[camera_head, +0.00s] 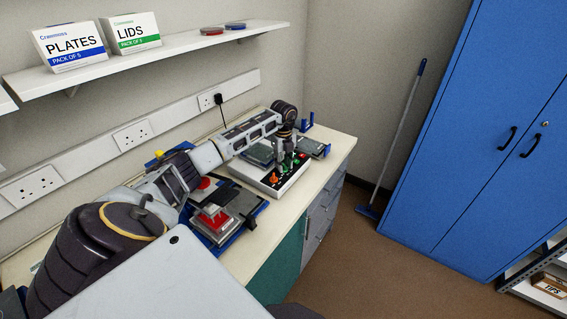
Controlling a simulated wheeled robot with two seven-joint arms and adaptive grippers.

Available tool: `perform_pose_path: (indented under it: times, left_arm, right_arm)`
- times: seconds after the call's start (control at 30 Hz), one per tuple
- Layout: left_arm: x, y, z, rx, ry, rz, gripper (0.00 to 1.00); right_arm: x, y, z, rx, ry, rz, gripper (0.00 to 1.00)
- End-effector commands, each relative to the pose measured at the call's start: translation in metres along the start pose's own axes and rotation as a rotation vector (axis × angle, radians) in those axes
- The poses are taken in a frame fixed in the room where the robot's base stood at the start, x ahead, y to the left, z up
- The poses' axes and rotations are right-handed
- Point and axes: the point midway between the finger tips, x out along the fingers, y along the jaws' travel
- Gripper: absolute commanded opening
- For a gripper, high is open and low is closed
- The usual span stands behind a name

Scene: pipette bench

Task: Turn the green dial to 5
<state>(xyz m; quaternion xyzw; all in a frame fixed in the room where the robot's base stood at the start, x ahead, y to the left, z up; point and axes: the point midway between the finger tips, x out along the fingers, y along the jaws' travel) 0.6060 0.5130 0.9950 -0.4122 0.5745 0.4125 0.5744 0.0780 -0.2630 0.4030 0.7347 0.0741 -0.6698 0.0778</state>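A white control box (275,189) with a dark top panel sits on the bench. An orange-red dial (273,178) stands at the near left of its panel. Green (295,162) shows at the back part of the panel, close to my gripper's fingers; this looks like the green dial, partly hidden. My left gripper (284,160) points down over the panel with its fingertips at or just above the green part. The fingers are too small to tell whether they touch or grip it. The dial's numbers cannot be read. My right gripper is out of view.
A red-topped device (212,217) on a blue-edged base stands nearer on the bench (258,238), under my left arm. A blue-edged tray (316,148) lies behind the box. A shelf (165,52) hangs above. Open floor and a blue cabinet (478,130) lie right.

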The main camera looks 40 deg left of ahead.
Motion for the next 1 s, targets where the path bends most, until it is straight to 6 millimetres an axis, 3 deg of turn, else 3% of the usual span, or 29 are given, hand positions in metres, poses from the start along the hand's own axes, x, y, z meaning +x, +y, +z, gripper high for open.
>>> perform_pose_path:
  times: [0.03,0.23,0.67,1.0]
  left_arm:
    - [-0.0001,-0.0001,-0.0001,0.000,0.000,0.000,0.24]
    - [-0.0003,-0.0001,-0.0001,0.000,0.000,0.000,0.00]
    - [-0.0003,-0.0001,0.0002,0.024,0.000,0.000,0.00]
    - [-0.0005,-0.0011,0.0009,0.171,-0.001,-0.001,0.00]
  right_arm:
    - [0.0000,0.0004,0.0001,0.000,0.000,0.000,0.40]
    - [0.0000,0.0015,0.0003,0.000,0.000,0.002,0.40]
    - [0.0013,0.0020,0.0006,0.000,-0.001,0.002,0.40]
    - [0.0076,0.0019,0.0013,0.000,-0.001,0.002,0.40]
